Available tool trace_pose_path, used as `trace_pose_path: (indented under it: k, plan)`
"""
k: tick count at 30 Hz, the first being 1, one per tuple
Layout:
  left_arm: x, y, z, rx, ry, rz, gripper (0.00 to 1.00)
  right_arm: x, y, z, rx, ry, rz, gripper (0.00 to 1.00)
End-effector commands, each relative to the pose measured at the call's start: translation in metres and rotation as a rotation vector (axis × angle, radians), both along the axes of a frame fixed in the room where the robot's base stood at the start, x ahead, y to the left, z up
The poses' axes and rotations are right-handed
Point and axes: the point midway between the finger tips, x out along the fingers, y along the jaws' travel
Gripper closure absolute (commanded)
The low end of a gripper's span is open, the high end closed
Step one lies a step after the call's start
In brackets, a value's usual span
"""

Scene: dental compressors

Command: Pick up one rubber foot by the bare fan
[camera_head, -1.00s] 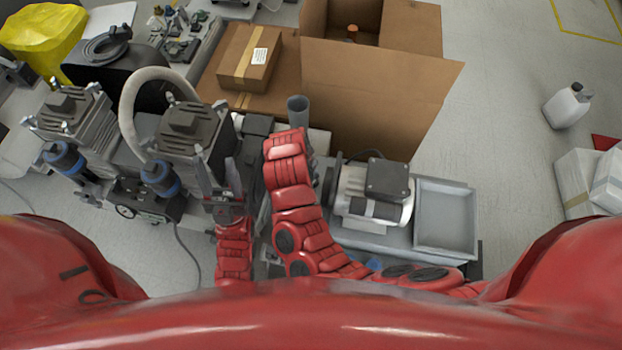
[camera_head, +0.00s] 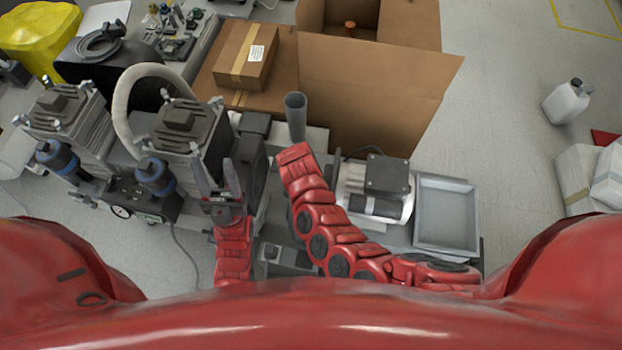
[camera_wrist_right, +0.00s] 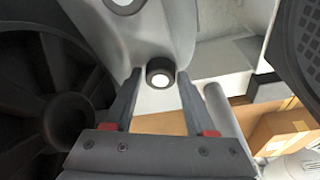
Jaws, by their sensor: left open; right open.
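In the right wrist view, a rubber foot (camera_wrist_right: 160,72), a short dark cylinder with a pale round centre, shows between the two fingertips of my right gripper (camera_wrist_right: 158,76). The jaws are open with a finger on each side; I cannot tell whether either touches it. A large black fan (camera_wrist_right: 38,100) with ribs and a round hub fills the left of that view. In the head view, a dark disc-like part (camera_head: 257,170) stands beside my right forearm, and the right gripper is hidden there. My left gripper (camera_head: 216,172) is open and empty beside the compressor.
Compressor heads (camera_head: 186,128) with a pale hose stand at left. A motor (camera_head: 375,190) and an empty grey tray (camera_head: 446,218) lie right of my right arm. A grey tube (camera_head: 295,115) stands upright behind it. An open cardboard box (camera_head: 375,95) is at the back.

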Motion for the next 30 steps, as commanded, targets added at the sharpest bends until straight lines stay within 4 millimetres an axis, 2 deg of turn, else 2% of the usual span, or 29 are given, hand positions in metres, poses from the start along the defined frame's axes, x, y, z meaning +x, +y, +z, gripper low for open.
trace_pose_path:
  k: [7, 16, 26, 30]
  plan:
    - [0.000, 0.000, 0.000, 0.000, 0.000, 0.000, 0.50, 0.001, 0.000, -0.001, 0.000, -0.002, -0.001, 0.44]
    - [0.000, 0.000, 0.000, 0.000, 0.000, 0.000, 0.50, 0.001, 0.000, 0.000, 0.001, -0.003, 0.000, 0.98]
    - [0.000, 0.000, 0.000, 0.000, 0.000, 0.000, 0.50, 0.001, 0.000, 0.001, 0.001, -0.003, 0.000, 1.00]
    - [0.000, 0.000, 0.002, 0.000, 0.000, 0.000, 0.50, 0.003, 0.000, 0.009, 0.001, -0.007, -0.001, 1.00]
